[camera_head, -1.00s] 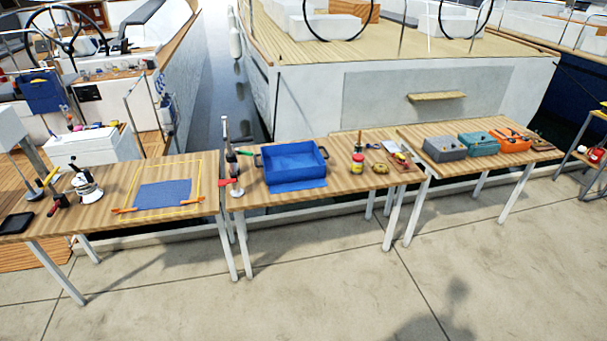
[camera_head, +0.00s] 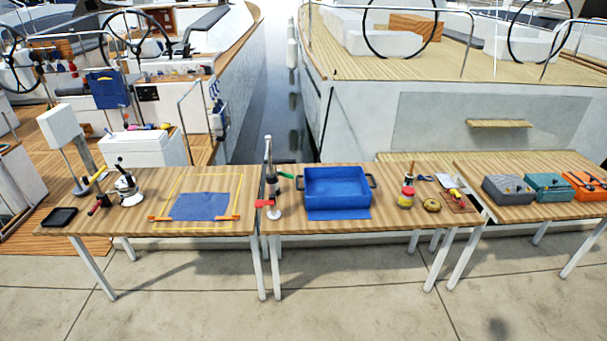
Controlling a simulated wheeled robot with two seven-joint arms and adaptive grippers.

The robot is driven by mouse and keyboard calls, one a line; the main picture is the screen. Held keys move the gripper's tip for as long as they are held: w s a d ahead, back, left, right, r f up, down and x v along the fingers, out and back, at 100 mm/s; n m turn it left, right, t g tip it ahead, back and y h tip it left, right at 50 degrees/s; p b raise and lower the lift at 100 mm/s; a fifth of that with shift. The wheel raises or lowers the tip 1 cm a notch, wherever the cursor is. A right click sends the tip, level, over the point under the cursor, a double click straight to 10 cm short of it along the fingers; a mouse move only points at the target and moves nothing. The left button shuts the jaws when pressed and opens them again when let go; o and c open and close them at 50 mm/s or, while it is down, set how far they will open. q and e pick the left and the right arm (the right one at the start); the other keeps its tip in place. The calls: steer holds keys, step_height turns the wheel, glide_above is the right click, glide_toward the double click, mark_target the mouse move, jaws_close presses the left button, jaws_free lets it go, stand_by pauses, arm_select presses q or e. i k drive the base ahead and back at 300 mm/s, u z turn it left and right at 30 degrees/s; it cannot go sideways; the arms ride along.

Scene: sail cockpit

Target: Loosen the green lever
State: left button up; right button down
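The green lever (camera_head: 286,175) is small in view. It sticks out to the right from an upright metal post fitting (camera_head: 269,178) on the middle table, just left of the blue tub. A red lever (camera_head: 264,203) sits lower on the same fitting and points left. A dark handle-like piece shows near the top of the post. Neither of my grippers is in the head view.
A blue tub (camera_head: 338,187) on a blue mat stands right of the fitting. The left table (camera_head: 140,222) holds a blue cloth, a kettle-like pot and a black tray. Grey, teal and orange boxes stand on the right table (camera_head: 508,208). The paved floor (camera_head: 350,290) in front is clear.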

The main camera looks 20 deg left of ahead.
mark_target(279, 173)
steer(key=u, duration=0.25)
steer(key=i, duration=0.8)
steer(key=u, duration=0.55)
